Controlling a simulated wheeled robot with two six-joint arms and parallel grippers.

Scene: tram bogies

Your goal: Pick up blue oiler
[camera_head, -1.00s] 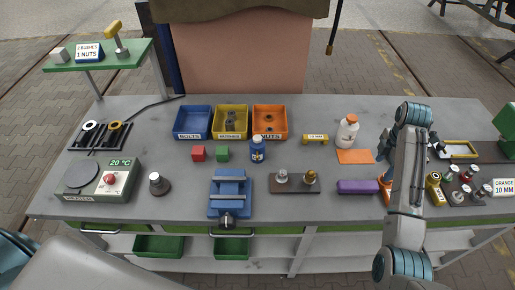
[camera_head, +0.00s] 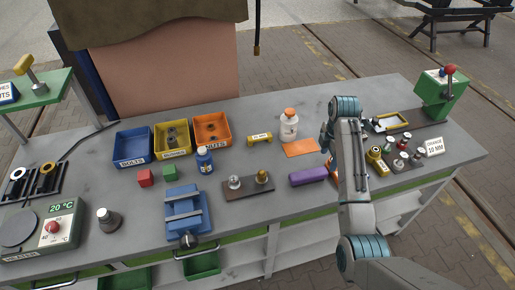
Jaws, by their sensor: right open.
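The blue oiler (camera_head: 204,161) is a small blue bottle with a pale label. It stands upright on the grey workbench, in front of the yellow and orange bins. My right gripper (camera_head: 327,143) is at the far end of my right arm, over the bench to the right of the oiler and well apart from it. It is open, though its fingers are small and partly hidden by the arm. My left gripper is out of the picture.
Blue (camera_head: 133,147), yellow (camera_head: 173,140) and orange (camera_head: 212,131) bins stand behind the oiler. A white bottle (camera_head: 289,125) and purple block (camera_head: 308,176) are to the right.

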